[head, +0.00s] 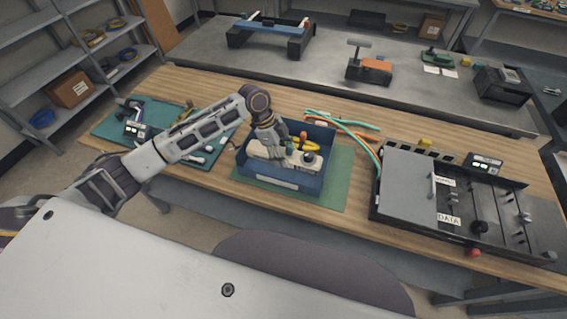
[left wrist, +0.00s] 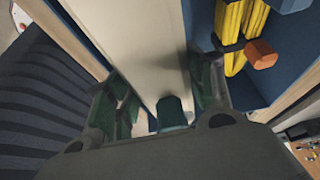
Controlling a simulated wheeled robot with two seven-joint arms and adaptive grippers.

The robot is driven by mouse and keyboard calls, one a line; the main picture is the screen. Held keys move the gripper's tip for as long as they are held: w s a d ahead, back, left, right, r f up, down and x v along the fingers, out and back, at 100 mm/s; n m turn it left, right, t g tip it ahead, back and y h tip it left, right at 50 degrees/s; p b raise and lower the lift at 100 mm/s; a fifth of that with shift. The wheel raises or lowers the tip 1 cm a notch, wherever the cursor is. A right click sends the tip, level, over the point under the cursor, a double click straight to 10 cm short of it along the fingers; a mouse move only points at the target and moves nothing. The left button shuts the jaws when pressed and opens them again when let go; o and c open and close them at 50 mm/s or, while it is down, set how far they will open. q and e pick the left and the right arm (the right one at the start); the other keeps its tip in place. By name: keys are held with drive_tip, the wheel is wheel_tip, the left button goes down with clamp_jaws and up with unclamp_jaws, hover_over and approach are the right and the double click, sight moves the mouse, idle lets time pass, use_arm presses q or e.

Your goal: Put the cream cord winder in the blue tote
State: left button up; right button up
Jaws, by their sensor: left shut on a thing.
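The cream cord winder (head: 299,160) is inside the blue tote (head: 277,185), which stands on a green mat. My left gripper (head: 276,154) reaches down into the tote and is shut on the winder. In the left wrist view the winder is a long cream slab (left wrist: 145,45) between the two green-padded fingers (left wrist: 163,95). I cannot tell whether the winder touches the tote floor. My right gripper is not in view.
A yellow cable bundle (head: 311,146) with an orange end lies in the tote beside the winder. Teal and orange cables (head: 345,122) lie behind it. A grey panel tray (head: 408,180) marked DATA stands at right. A dark green mat (head: 150,122) with tools is at left.

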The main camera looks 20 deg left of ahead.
use_arm(q)
drive_tip(key=shift+f, duration=0.9)
wheel_tip(320, 180, down, 2)
drive_tip(key=shift+f, duration=0.95)
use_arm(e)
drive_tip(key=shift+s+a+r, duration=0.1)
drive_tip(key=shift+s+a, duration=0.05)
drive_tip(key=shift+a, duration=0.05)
use_arm(q)
drive_tip(key=shift+f, duration=0.1)
drive_tip(key=o, duration=1.1)
drive_tip(key=shift+o, duration=1.7)
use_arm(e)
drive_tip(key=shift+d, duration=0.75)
